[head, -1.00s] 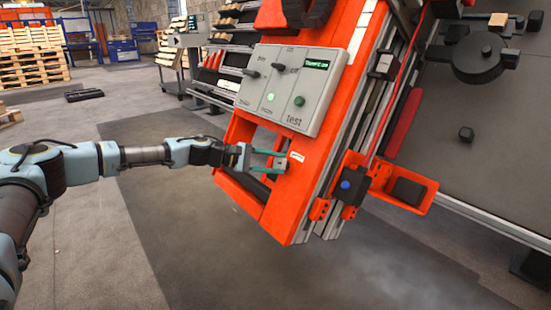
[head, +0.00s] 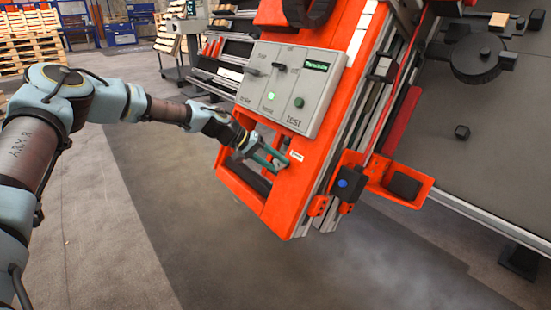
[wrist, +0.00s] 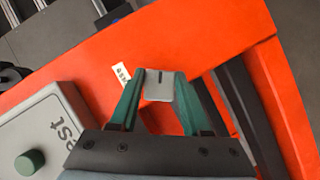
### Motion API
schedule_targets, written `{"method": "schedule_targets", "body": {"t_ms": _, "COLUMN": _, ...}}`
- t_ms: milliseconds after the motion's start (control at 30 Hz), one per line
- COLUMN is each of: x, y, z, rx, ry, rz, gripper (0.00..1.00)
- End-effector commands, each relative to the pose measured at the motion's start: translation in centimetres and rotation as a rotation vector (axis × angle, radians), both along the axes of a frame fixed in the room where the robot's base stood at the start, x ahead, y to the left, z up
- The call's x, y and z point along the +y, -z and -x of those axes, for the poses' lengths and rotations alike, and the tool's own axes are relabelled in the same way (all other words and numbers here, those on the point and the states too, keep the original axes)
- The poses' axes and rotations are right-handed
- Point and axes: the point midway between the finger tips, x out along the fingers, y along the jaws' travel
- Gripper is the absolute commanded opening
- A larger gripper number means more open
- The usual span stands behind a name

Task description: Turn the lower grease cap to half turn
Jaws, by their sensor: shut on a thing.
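The grease cap (wrist: 159,88) is a small grey piece with a dark line on its face, on the orange panel in the wrist view. My gripper (wrist: 158,82) has its two green fingers closed around it, one on each side. In the head view my gripper (head: 277,163) reaches the lower part of the orange frame (head: 288,205) from the left, slanting down to the right. There the fingers mostly hide the cap. A small white label, too small to read, sits beside it. The cap's exact turn angle cannot be told.
A grey control box (head: 290,88) with switches, a lit green lamp and a green button is just above my gripper. An orange bracket (head: 395,182) with a blue button juts out at the right. Open floor lies below and left. Pallets (head: 35,45) stand far back left.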

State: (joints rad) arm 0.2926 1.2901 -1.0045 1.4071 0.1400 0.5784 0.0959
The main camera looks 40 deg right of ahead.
Motion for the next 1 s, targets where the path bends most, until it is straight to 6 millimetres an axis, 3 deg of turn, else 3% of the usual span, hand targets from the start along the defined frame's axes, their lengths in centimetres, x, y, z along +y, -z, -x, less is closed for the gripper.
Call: {"method": "schedule_targets", "body": {"t_ms": 1000, "x": 0.02, "y": 0.05, "z": -0.09, "rx": -0.778, "ry": 0.414, "rz": 0.045, "gripper": 0.00}}
